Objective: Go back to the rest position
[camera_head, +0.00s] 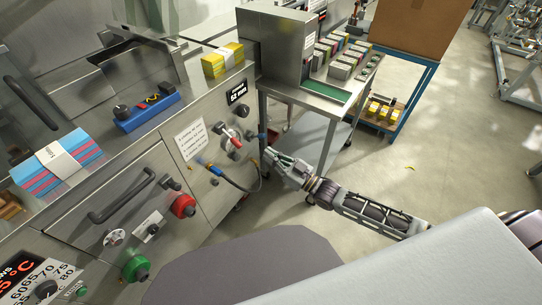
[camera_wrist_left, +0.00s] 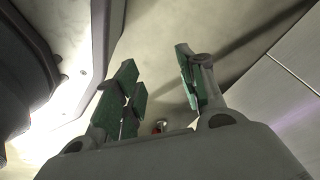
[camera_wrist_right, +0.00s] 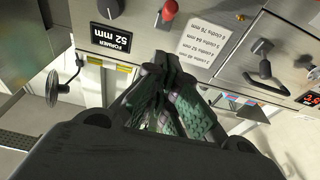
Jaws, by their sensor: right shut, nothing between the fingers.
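My right gripper (camera_head: 270,153) reaches in from the lower right in the head view, in front of the machine's front panel (camera_head: 222,185), close to the knobs and the cable. In the right wrist view its green-padded fingers (camera_wrist_right: 168,62) are together with nothing between them. The panel, seen upside down, lies beyond the fingertips. My left gripper is outside the head view. In the left wrist view its green-padded fingers (camera_wrist_left: 155,68) stand apart and empty, with pale floor behind them.
The panel carries a red knob (camera_head: 183,206), a green knob (camera_head: 135,268) and a dark handle (camera_head: 122,197). A cloth stack (camera_head: 62,160) and a blue tool block (camera_head: 147,112) sit on top. A metal table (camera_head: 331,90) stands behind.

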